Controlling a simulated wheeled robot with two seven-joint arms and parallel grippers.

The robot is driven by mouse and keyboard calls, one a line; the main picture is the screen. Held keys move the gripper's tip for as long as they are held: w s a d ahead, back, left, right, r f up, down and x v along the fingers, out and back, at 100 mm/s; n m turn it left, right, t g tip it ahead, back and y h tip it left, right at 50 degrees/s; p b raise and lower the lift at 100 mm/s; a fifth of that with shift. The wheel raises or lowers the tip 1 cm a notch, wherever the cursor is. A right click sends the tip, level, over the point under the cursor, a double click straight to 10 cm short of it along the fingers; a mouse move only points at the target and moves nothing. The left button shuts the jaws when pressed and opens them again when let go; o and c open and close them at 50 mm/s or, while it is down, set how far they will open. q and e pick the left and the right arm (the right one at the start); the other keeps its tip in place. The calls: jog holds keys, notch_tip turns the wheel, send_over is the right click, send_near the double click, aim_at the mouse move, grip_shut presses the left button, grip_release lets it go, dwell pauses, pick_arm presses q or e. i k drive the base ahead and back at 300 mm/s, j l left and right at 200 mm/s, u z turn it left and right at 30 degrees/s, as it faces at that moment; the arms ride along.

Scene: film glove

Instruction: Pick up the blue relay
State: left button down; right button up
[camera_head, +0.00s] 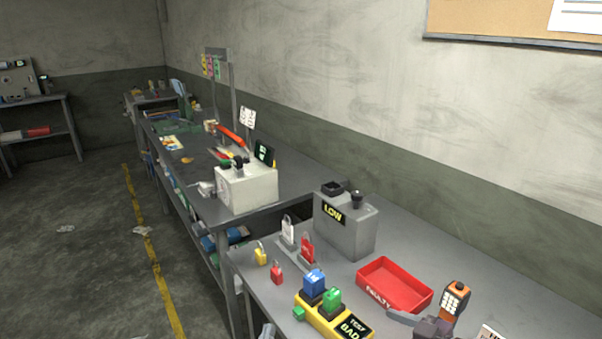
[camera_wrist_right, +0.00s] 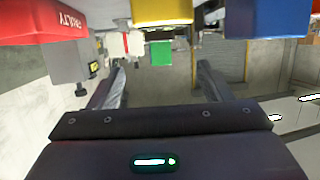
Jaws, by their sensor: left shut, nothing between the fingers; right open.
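The blue relay (camera_head: 313,284) stands upright in the yellow tester (camera_head: 325,317), left of and behind a green relay (camera_head: 331,299). The tester's label reads "TEST BAD". A small part of my left gripper (camera_head: 268,331) shows at the bottom edge of the head view, left of the tester; it is shut and apart from the relay. My right gripper (camera_wrist_right: 162,82) is open and empty in the right wrist view. A green block (camera_wrist_right: 161,53) and a yellow body (camera_wrist_right: 162,12) show beyond its fingers.

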aim_at(314, 281)
jog(key=k+j, duration=0.15)
jog(key=k, duration=0.35)
jog(key=k+j, duration=0.15)
jog(key=k, duration=0.35)
jog(key=k+j, duration=0.15)
jog(key=k, duration=0.3)
